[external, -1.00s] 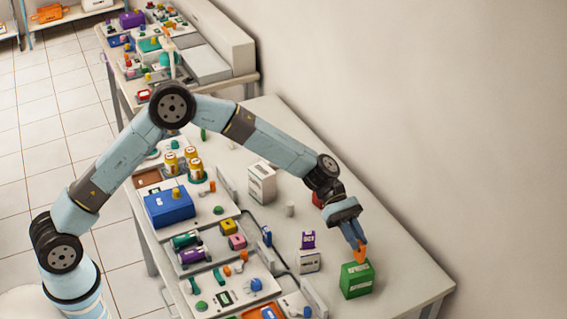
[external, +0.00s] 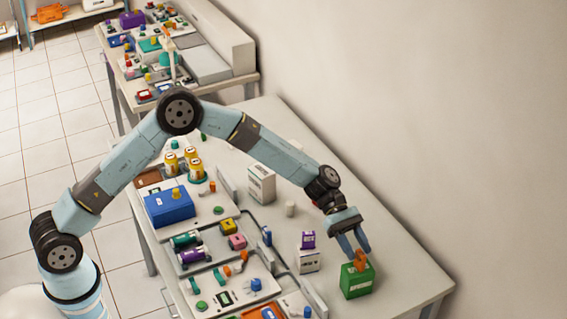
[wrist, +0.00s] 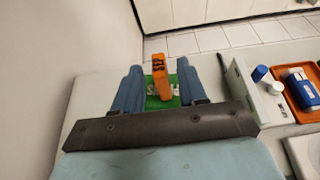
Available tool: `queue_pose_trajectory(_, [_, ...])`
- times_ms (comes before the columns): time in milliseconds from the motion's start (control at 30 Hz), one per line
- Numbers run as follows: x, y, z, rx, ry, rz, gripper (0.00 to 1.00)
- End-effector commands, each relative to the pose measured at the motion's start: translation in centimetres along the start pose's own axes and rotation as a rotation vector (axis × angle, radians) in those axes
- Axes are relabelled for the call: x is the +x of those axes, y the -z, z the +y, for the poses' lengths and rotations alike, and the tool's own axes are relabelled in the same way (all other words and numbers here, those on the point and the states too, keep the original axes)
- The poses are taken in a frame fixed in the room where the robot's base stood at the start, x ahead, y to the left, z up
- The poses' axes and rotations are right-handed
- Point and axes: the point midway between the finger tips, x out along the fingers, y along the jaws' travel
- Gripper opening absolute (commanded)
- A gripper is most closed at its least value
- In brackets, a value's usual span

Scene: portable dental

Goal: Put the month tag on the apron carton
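An orange month tag (external: 361,259) stands on top of a green carton (external: 357,283) near the table's front right corner. The carton's white label seems to read APRONS, but it is small. In the wrist view the tag (wrist: 159,72) reads SEP, and part of the green carton (wrist: 152,103) shows beneath it. My gripper (external: 357,248) is open just above the carton, its blue fingers on either side of the tag. The wrist view shows a gap between each finger and the tag, with my gripper (wrist: 159,68) holding nothing.
A purple OCT tag (external: 308,239) stands on a white carton (external: 308,262) left of the green one. A taller white carton (external: 262,183) and a small white cylinder (external: 290,209) stand farther back. Trays of small parts fill the left side; the table right of the green carton is clear.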

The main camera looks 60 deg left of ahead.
Motion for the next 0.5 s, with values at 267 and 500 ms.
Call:
queue_pose_trajectory(267, [-0.2,-0.2,0.0,0.001,-0.001,0.0,0.41])
queue_pose_trajectory(500, [-3.3,-0.1,0.1,0.0,-0.002,0.001,0.41])
